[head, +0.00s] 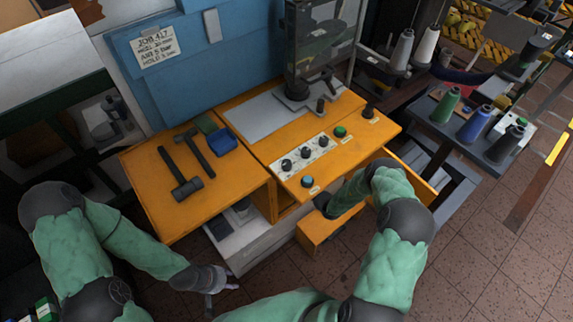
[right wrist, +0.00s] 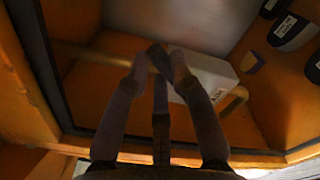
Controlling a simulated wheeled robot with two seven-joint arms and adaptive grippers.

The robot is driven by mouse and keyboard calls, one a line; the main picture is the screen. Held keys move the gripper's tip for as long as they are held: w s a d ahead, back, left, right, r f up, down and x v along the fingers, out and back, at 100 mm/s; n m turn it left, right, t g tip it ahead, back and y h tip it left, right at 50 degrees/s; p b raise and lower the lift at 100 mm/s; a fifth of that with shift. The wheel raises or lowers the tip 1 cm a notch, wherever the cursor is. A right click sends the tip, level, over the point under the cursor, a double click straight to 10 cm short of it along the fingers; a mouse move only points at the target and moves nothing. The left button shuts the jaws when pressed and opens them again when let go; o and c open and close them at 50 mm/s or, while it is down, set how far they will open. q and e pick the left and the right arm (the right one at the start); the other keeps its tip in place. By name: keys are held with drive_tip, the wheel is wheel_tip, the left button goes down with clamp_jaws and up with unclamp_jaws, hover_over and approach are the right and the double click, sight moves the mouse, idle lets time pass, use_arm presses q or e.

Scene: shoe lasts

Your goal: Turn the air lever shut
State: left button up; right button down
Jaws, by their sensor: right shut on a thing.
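No air lever can be made out for certain in either view. In the right wrist view my right gripper (right wrist: 160,58) has its fingers together on a tan bar (right wrist: 100,57) that crosses an orange-walled space. The fingers hide the middle of the bar. In the head view my right forearm reaches to the front of the orange bench (head: 245,165), and its fingers are hidden there. My left gripper (head: 221,291) is low in front of the bench, empty, with its fingertips apart.
A pale block (right wrist: 205,75) sits behind the bar, with dark labelled pieces (right wrist: 290,30) at upper right. Thread spools (head: 473,122) stand at right. The floor at lower right is clear.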

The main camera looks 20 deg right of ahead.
drive_tip(key=shift+w+d+f+m+b, duration=0.15)
drive_tip(key=shift+d+f+m+b, duration=0.5)
drive_tip(key=shift+m, duration=1)
drive_tip(key=shift+w+d+f+m+b, duration=0.2)
drive_tip(key=shift+f+m+b, duration=0.65)
drive_tip(key=shift+m, duration=0.85)
drive_tip(key=shift+w+d+f+m+b, duration=0.1)
drive_tip(key=shift+d+f+m+b, duration=0.4)
drive_tip(key=shift+f+m, duration=0.85)
drive_tip(key=shift+r+m, duration=0.3)
drive_tip(key=shift+m, duration=0.1)
drive_tip(key=c, duration=1.1)
unclamp_jaws()
drive_tip(key=shift+o, duration=0.2)
drive_tip(key=v, duration=1.2)
